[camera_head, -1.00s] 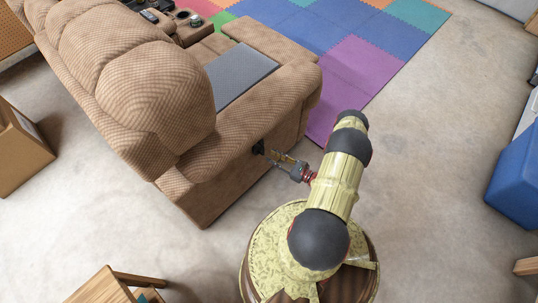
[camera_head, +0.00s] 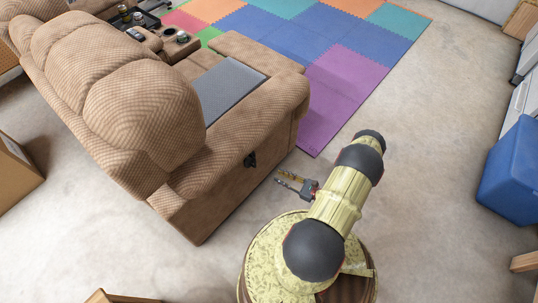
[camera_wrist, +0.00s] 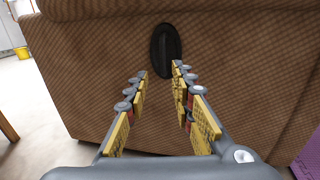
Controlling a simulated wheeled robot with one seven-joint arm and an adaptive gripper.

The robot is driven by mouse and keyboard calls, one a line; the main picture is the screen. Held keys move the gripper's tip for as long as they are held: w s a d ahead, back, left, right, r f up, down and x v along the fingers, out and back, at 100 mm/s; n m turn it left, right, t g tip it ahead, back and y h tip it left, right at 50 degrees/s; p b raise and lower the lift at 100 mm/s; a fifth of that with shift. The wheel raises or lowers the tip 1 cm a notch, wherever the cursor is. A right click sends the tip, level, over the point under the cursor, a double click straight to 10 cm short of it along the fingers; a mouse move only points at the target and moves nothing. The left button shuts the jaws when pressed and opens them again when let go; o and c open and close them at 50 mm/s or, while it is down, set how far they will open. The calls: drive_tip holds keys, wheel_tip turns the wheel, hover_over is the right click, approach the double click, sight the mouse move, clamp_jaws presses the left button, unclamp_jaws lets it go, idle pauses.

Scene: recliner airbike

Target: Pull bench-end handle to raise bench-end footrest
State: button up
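The brown couch (camera_head: 225,190) has a black handle (camera_head: 250,160) on the side panel of its near end. In the wrist view the handle (camera_wrist: 165,52) is an upright oval plate on the brown fabric, beyond the fingertips and slightly right of the gap between them. My gripper (camera_head: 283,178) is open and empty, apart from the couch side. Its yellow-padded fingers (camera_wrist: 159,78) point at the panel in the wrist view. The seat at this end holds a grey pad (camera_head: 228,88). The front of the bench end, where the footrest would be, is not clearly visible.
Carpet (camera_head: 420,130) is clear to the right of my arm. A coloured foam mat (camera_head: 345,75) lies beyond the couch end. A blue bin (camera_head: 510,175) stands at the right edge, and a cardboard box (camera_head: 15,175) is at the left.

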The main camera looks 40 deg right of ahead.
drive_tip(key=s+a+r+n+g+y, duration=0.1)
drive_tip(key=s+a+n+g+y, duration=0.15)
drive_tip(key=a, duration=0.25)
drive_tip(key=s+a+r+n+g+y, duration=0.2)
drive_tip(key=s+a+g+y, duration=0.1)
drive_tip(key=a+y, duration=0.15)
wheel_tip(320, 180, up, 35)
drive_tip(key=a+n+g+h+p, duration=0.2)
drive_tip(key=n+g+h, duration=0.5)
drive_tip(key=n+g, duration=0.9)
drive_tip(key=a+r+n+t+h, duration=0.1)
drive_tip(key=a+r+n+t, duration=0.2)
drive_tip(key=r, duration=0.6)
drive_tip(key=a+r+n+t+h+p, duration=0.1)
drive_tip(key=a+r+n+t+h, duration=0.1)
drive_tip(key=a+r+n, duration=0.3)
drive_tip(key=s+a+r+n+t+h, duration=0.1)
drive_tip(key=a+r+n+t, duration=0.3)
drive_tip(key=a+r, duration=0.5)
drive_tip(key=shift+a+r+t+h+p, duration=0.15)
drive_tip(key=shift+r+t+h+p, duration=0.3)
drive_tip(key=shift+r, duration=1.9)
